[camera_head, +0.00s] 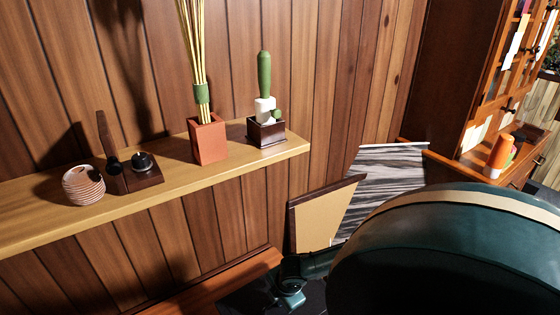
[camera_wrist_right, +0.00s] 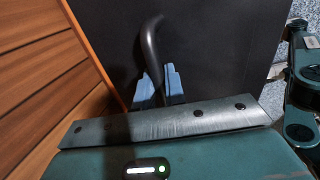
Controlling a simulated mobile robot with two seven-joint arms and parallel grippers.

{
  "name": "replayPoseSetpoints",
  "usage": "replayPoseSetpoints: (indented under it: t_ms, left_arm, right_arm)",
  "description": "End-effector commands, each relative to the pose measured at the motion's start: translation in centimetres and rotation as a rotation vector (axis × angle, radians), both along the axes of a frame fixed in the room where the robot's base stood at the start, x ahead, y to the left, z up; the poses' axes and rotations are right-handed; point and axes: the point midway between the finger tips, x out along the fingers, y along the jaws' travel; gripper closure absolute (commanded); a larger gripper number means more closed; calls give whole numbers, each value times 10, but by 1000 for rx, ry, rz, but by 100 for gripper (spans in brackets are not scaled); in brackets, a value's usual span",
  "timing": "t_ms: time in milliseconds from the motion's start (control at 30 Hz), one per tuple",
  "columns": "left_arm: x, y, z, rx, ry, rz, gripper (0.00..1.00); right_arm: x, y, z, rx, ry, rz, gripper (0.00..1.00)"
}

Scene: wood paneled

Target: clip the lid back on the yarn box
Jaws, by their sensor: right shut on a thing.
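In the right wrist view, my right gripper (camera_wrist_right: 160,86) has its two blue fingers shut on a dark curved handle (camera_wrist_right: 151,45). The handle stands in front of a broad, flat black surface (camera_wrist_right: 215,50); I cannot tell whether it joins that surface. In the head view, a large teal part of my own body covers the lower right. My left gripper is not in view. I cannot make out the yarn box or its lid in either view.
A wall shelf (camera_head: 100,200) carries a striped round pot (camera_head: 83,186), a dark stand (camera_head: 132,176), a terracotta vase (camera_head: 208,139) and a dark planter (camera_head: 266,132). A tan dark-edged panel (camera_head: 322,212) and grey-grained panel (camera_head: 383,180) stand below. An orange-brown cabinet (camera_head: 470,80) is right.

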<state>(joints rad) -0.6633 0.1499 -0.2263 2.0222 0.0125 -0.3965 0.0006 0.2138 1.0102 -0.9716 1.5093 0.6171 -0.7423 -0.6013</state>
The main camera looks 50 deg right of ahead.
Motion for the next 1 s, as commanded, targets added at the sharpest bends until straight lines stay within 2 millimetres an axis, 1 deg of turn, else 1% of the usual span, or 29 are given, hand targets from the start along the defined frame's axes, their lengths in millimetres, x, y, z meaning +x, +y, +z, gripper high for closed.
replayPoseSetpoints:
  t_ms: [167,200,467,500,633,667,900,1000]
  left_arm:
    - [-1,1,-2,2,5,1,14]
    - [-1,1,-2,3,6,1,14]
    - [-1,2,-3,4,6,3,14]
    - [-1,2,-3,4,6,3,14]
    - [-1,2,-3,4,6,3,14]
    - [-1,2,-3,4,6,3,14]
    - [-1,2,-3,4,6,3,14]
    - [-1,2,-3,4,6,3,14]
  right_arm:
    - [0,0,0,1,-1,0,100]
    - [0,0,0,1,-1,0,86]
    - [0,0,0,1,-1,0,64]
    - [0,0,0,1,-1,0,63]
    - [0,0,0,1,-1,0,63]
    - [0,0,0,0,0,0,61]
    - [0,0,0,0,0,0,41]
    - [0,0,0,0,0,0,41]
